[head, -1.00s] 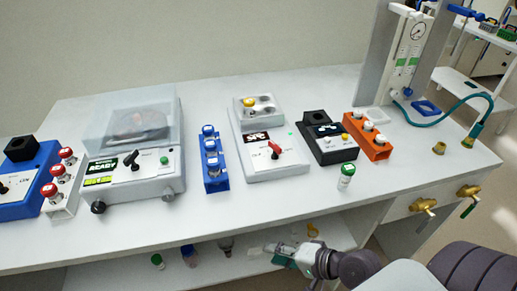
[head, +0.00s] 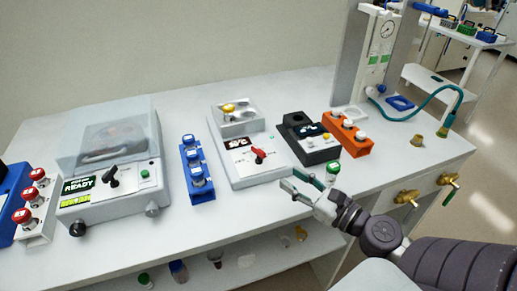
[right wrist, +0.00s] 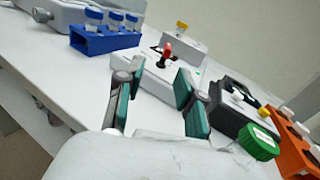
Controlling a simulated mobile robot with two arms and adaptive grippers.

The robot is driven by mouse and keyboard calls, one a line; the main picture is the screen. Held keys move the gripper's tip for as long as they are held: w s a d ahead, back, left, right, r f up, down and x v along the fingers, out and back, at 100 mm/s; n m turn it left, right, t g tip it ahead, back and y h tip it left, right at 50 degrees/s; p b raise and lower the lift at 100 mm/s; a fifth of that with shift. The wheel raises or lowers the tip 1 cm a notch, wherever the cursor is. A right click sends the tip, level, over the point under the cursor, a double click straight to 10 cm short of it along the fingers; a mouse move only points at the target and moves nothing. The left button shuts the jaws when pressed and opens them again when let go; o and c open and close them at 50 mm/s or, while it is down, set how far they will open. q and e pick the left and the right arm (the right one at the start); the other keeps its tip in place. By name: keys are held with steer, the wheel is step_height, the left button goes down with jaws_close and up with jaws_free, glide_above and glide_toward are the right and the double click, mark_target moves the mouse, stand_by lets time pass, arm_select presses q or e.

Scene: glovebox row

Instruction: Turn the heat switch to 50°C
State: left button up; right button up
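The red switch knob (head: 258,155) sits on the front panel of a white block heater (head: 232,172), beside a small black display that I cannot read clearly. In the right wrist view the red knob (right wrist: 167,49) shows ahead, beyond and between the fingertips. My right gripper (head: 291,181) is open and empty, in front of the heater's front right corner and apart from the knob. Its two teal-padded fingers (right wrist: 161,78) show in the right wrist view. My left gripper is not in view.
A green-capped vial (head: 332,171) stands close beside my right gripper. A black device (head: 308,140) and an orange rack (head: 346,136) are to the right. A blue rack (head: 197,172) and a centrifuge (head: 112,175) are to the left.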

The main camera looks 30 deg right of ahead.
mark_target(263, 152)
steer(key=shift+w+d+r+m+h, duration=0.2)
steer(key=shift+d+m+h, duration=0.1)
steer(key=shift+d+m, duration=0.3)
steer(key=shift+w, duration=0.25)
steer(key=w+p, duration=0.1)
steer(key=w, duration=0.2)
steer(key=w+a+p, duration=0.1)
steer(key=w, duration=0.3)
steer(key=w+a+p, duration=0.1)
steer(key=w, duration=0.3)
steer(key=shift+w, duration=0.2)
steer(key=shift+w+a+f, duration=0.1)
steer(key=shift+w+a, duration=0.05)
steer(key=shift+w, duration=0.65)
jaws_close()
